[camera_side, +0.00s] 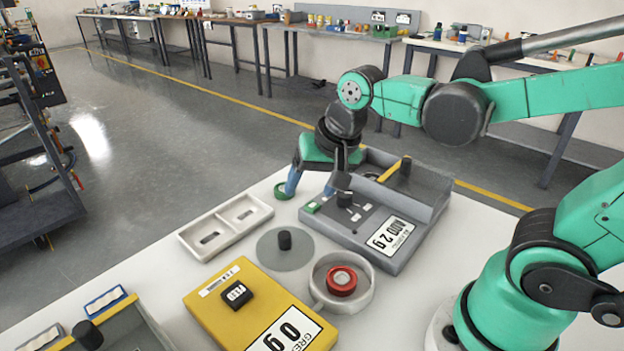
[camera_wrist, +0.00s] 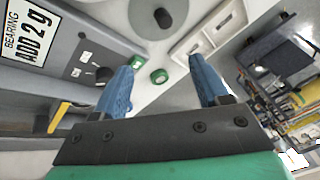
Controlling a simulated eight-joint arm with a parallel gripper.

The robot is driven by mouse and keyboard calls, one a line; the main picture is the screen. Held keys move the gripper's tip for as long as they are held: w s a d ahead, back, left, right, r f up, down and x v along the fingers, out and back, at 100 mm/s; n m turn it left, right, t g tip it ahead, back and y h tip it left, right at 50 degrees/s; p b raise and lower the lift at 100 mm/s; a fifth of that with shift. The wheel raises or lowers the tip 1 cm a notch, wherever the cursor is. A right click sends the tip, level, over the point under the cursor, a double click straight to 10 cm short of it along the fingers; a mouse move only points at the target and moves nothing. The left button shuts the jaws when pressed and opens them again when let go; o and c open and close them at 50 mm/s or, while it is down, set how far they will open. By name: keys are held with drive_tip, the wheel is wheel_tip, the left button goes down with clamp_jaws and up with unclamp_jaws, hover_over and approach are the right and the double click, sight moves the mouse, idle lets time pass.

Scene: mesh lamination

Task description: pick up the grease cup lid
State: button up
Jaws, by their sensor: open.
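The lid, which I take to be the grey disc with a black knob (camera_side: 285,248), lies flat on the white table beside the round cup. It also shows at the top of the wrist view (camera_wrist: 140,22). The pale round cup (camera_side: 318,290) stands open to its right with a red ringed part (camera_side: 342,281) inside. My gripper (camera_side: 310,190) is open and empty behind the lid, apart from it, near the back left corner of the bearing station. In the wrist view its two blue fingers (camera_wrist: 163,62) are spread wide with nothing held between them.
The grey bearing station (camera_side: 395,262), labelled "ADD 2g", stands at the right. A yellow scale (camera_side: 207,300) reading 0 g is in front of the lid. A white two-pocket tray (camera_side: 187,240) lies left.

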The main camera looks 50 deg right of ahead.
sight(284, 234)
drive_tip(key=w+f+m+g, duration=0.1)
drive_tip(key=f+m, duration=0.1)
drive_tip(key=m, duration=0.2)
drive_tip(key=w+a+f+m+g, duration=0.1)
drive_tip(key=w+f+m, duration=0.1)
drive_tip(key=m, duration=0.2)
drive_tip(key=w+f+m+g, duration=0.1)
drive_tip(key=f+m+g, duration=0.1)
drive_tip(key=m, duration=0.2)
drive_tip(key=shift+w+a, duration=0.25)
drive_tip(key=shift+w, duration=0.15)
drive_tip(key=shift+w+a+f+m, duration=0.1)
drive_tip(key=shift+f+m, duration=0.2)
drive_tip(key=shift+m, duration=0.4)
drive_tip(key=shift+f+m+g, duration=0.3)
drive_tip(key=shift+f, duration=2.65)
clamp_jaws()
